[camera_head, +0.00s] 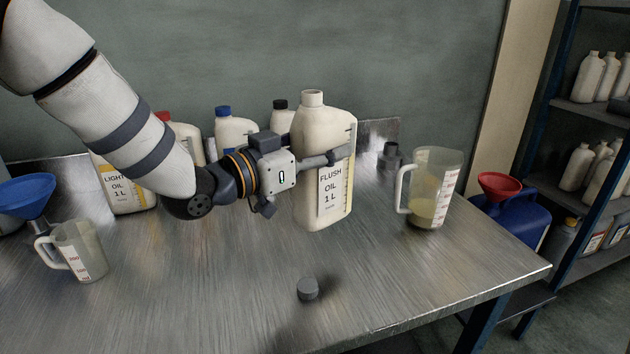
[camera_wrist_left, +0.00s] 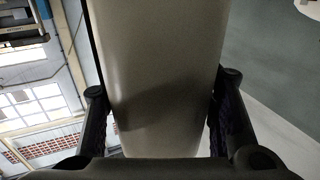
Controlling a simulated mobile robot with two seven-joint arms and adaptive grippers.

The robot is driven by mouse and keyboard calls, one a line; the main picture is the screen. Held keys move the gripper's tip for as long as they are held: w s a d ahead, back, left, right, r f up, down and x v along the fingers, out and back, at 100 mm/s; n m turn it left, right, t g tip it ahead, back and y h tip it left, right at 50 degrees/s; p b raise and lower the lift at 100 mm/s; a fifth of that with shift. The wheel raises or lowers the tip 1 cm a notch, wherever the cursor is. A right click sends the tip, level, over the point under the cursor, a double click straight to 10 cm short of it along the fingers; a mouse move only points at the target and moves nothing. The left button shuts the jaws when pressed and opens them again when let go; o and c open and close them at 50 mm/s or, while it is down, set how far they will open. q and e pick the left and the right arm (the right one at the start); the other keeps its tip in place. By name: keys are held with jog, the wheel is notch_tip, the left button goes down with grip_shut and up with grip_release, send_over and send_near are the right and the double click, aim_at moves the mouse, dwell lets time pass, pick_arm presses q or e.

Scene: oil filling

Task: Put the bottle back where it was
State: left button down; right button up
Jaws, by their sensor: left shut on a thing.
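The flush oil bottle (camera_head: 318,205), cream with a "FLUSH OIL 1 L" label and no cap on its neck, stands upright in my left gripper (camera_head: 335,158). The gripper is shut on its body. The bottle seems to be held a little above the metal table, though its contact with the surface is hard to judge. In the left wrist view the bottle (camera_wrist_left: 155,80) fills the middle between both fingers. My right gripper is not in view.
A measuring jug (camera_head: 436,180) with some yellowish oil stands to the right. Another jug (camera_head: 78,250) and a blue funnel (camera_head: 24,196) are at left. A light oil bottle (camera_head: 128,190) and other bottles stand behind. The front middle of the table (camera_head: 210,300) is mostly clear.

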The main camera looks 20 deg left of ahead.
pick_arm(q)
jog(key=w+a+f+b, duration=0.2)
jog(key=w+f, duration=0.4)
jog(key=f, duration=0.3)
jog(key=shift+a+f, duration=0.25)
jog(key=shift+a, duration=0.3)
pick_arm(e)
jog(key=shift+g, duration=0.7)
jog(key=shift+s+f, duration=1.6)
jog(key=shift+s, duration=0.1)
pick_arm(q)
jog(key=shift+f, duration=0.2)
jog(key=c, duration=0.7)
grip_release()
jog(key=p+v, duration=0.1)
jog(key=v, duration=1.1)
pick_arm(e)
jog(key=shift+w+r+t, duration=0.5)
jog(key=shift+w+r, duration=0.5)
